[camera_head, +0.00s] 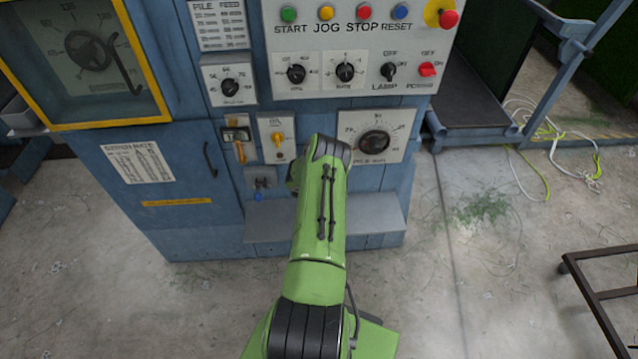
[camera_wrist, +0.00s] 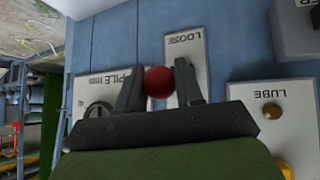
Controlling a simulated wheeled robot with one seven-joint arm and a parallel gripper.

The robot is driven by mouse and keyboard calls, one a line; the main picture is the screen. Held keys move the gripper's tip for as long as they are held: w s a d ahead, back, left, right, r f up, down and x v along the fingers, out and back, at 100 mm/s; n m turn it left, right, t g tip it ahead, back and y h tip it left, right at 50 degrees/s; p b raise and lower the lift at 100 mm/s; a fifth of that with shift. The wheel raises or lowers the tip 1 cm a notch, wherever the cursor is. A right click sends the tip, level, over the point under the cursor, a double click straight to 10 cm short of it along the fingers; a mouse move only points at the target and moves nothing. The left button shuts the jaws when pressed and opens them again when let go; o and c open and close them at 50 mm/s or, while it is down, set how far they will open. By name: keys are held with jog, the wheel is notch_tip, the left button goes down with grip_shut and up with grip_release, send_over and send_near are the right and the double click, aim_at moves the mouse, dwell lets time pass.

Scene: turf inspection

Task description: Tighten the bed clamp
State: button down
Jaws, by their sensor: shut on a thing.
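In the wrist view, my gripper (camera_wrist: 160,68) is shut on a round red knob (camera_wrist: 159,83), one dark finger on each side. The knob appears to be the bed clamp's handle; any lever behind it is hidden. A pale plate (camera_wrist: 187,48) marked LOOSE lies beside and partly behind the right finger. The rest of that plate is covered by the gripper. In the head view, my green arm reaches to the blue machine front and hides the gripper and the knob.
In the wrist view, a PILE mm plate (camera_wrist: 118,78) is left of the knob and a LUBE plate (camera_wrist: 268,118) with a yellow knob is lower right. In the head view, a grey ledge (camera_head: 375,215) juts out below; a dark metal frame (camera_head: 600,285) stands at right.

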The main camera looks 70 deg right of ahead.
jog(key=shift+w+d+r+b, duration=0.15)
jog(key=shift+d+r+b, duration=0.15)
jog(key=shift+r, duration=0.4)
jog(key=shift+w+d+r+b, duration=0.1)
jog(key=shift+d+r+b, duration=0.25)
jog(key=shift+r, duration=0.3)
jog(key=shift+w+d+r+b, duration=0.15)
jog(key=shift+d+r+b, duration=0.15)
jog(key=shift+r, duration=0.4)
jog(key=c, duration=0.8)
grip_release()
jog(key=shift+f, duration=0.1)
jog(key=shift+o, duration=0.2)
jog(key=shift+f, duration=0.15)
jog(key=shift+a, duration=0.1)
jog(key=shift+a, duration=0.15)
jog(key=v, duration=1.5)
jog(key=shift+r, duration=0.25)
